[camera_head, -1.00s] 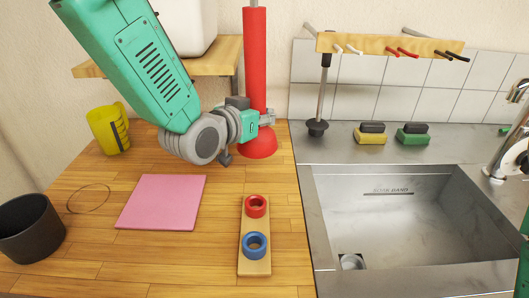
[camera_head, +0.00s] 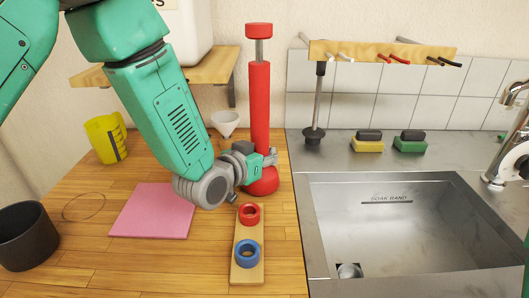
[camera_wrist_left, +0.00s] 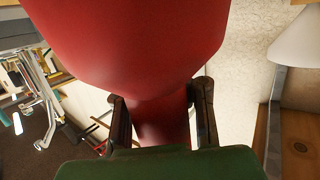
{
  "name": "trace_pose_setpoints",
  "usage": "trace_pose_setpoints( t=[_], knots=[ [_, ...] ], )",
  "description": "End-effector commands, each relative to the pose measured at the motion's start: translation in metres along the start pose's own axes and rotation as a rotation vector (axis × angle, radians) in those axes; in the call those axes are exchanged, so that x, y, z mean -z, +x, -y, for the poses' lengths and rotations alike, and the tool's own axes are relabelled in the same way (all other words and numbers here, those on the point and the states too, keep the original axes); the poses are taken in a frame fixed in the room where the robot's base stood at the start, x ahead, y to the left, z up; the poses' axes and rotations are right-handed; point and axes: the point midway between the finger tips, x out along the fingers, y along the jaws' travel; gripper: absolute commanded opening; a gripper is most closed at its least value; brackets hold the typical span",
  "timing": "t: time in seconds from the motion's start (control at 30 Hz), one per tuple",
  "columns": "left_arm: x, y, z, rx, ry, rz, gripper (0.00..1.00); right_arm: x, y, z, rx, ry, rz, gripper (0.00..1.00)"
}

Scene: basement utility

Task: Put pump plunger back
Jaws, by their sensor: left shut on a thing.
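The red pump (camera_head: 259,100) stands nearly upright near the right edge of the wooden top, with a bulging lower end. Its plunger has a red cap handle (camera_head: 259,30) on a grey rod that sticks out above the barrel. My left gripper (camera_head: 268,158) is shut on the lower part of the pump. In the left wrist view, the gripper (camera_wrist_left: 162,105) has its fingers on either side of the narrow red part, below the wide red body (camera_wrist_left: 130,40). Whether the pump's lower end touches the wood, I cannot tell. My right gripper is not in view.
A wooden block with a red ring (camera_head: 249,214) and a blue ring (camera_head: 247,253) lies just in front. A white funnel (camera_head: 226,122) is behind my arm. A pink sheet (camera_head: 150,212), black pot (camera_head: 27,236) and yellow jug (camera_head: 105,138) are left; the sink (camera_head: 400,235) is right.

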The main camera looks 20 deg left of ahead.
Motion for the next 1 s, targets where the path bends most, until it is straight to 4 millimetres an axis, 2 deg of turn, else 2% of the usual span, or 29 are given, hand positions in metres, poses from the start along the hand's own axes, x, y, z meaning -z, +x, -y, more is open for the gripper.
trace_pose_setpoints(
  t=[0.37, 0.47, 0.5, 0.87, 0.97, 1.0],
  knots=[
    [-0.012, 0.001, 0.010, -0.001, -0.012, 0.000, 0.00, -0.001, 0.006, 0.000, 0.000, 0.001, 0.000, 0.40],
    [-0.013, 0.001, 0.010, 0.000, -0.010, 0.003, 0.34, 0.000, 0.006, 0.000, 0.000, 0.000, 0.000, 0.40],
    [-0.013, 0.001, 0.010, 0.001, -0.009, 0.003, 0.36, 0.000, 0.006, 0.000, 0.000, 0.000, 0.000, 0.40],
    [-0.008, 0.001, 0.006, 0.000, -0.006, 0.005, 0.36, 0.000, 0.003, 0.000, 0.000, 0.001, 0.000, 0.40],
    [0.005, -0.003, 0.005, 0.000, -0.006, 0.002, 0.36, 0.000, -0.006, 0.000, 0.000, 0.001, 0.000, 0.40],
    [0.001, -0.011, 0.006, 0.001, -0.007, 0.004, 0.36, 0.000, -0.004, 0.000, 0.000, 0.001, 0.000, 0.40]
  ],
)
